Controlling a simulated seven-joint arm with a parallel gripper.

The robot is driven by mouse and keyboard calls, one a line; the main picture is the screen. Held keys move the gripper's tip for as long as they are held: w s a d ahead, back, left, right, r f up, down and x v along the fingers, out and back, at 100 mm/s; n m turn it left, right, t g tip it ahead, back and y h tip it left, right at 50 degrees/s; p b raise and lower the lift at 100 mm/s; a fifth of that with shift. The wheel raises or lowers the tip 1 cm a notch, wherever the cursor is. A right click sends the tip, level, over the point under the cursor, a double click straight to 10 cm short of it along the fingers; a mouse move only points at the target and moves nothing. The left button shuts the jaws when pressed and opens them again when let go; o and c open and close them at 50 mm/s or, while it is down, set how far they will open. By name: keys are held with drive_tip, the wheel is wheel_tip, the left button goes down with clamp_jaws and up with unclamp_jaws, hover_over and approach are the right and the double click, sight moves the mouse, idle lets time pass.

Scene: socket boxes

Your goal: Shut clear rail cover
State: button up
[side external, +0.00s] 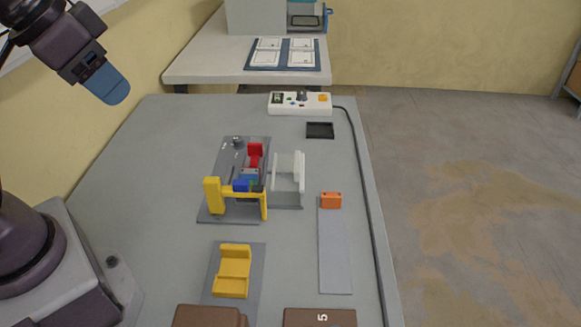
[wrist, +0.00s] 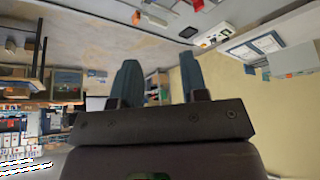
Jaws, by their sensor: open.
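The clear rail cover (side external: 288,172) is a pale, see-through piece on the right side of the grey rail plate (side external: 217,214). It appears to stand open beside the coloured blocks, though its exact angle is hard to tell. On the plate are a red block (side external: 255,150), a blue block (side external: 241,186) and a yellow bracket (side external: 212,195). My gripper (side external: 108,84) is high at the upper left, far from the cover. In the wrist view its two blue fingers (wrist: 160,80) are apart with nothing between them.
A white control box (side external: 298,103) with a cable along the right table edge stands at the back. A black tray (side external: 320,130), an orange block (side external: 331,200) on a grey strip, a yellow holder (side external: 233,270) and brown boxes (side external: 208,316) lie around. The table's left part is clear.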

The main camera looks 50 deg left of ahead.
drive_tip(key=w+d+f+n+g, duration=0.15)
drive_tip(key=w+f, duration=0.25)
drive_tip(key=w, duration=0.4)
drive_tip(key=w+f+g, duration=0.3)
drive_tip(key=w, duration=0.5)
drive_tip(key=n, duration=0.8)
approach(297, 161)
drive_tip(key=shift+m+g, duration=0.25)
drive_tip(key=shift+g, duration=0.2)
drive_tip(key=f, duration=0.6)
drive_tip(key=w+f, duration=0.1)
drive_tip(key=f, duration=0.3)
drive_tip(key=shift+f, duration=0.1)
drive_tip(key=shift+s, duration=0.1)
clamp_jaws()
